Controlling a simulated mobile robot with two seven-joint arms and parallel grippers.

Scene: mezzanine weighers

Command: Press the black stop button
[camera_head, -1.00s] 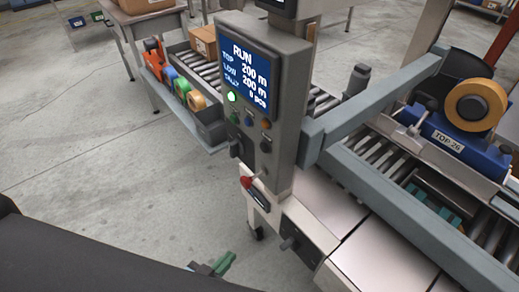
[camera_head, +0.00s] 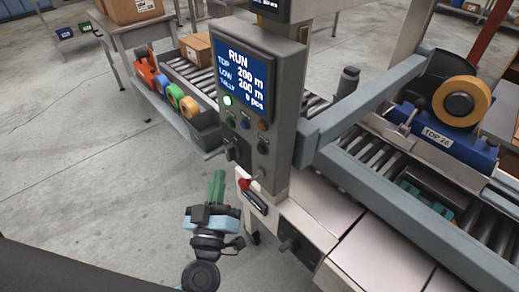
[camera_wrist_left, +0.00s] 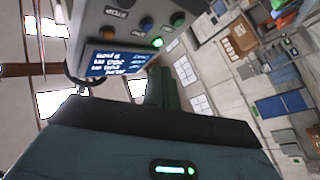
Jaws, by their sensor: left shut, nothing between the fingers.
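The grey control panel (camera_head: 276,105) stands in the middle of the head view, with a blue screen reading RUN. A small black button (camera_head: 263,146) sits low on its face, below an orange button. In the left wrist view the black button (camera_wrist_left: 125,3) is cut by the top edge, beside a label reading STOP. My left gripper (camera_head: 217,178), with green fingers, is below and left of the panel's buttons, apart from them. Its fingers are shut and empty; they also show in the left wrist view (camera_wrist_left: 161,76). My right gripper is not in view.
Green (camera_head: 229,121), blue (camera_head: 245,122) and orange (camera_head: 262,124) buttons and a black knob (camera_head: 232,150) are close to the black button. A red-tipped lever (camera_head: 244,184) projects below. A grey beam (camera_head: 370,105) extends right.

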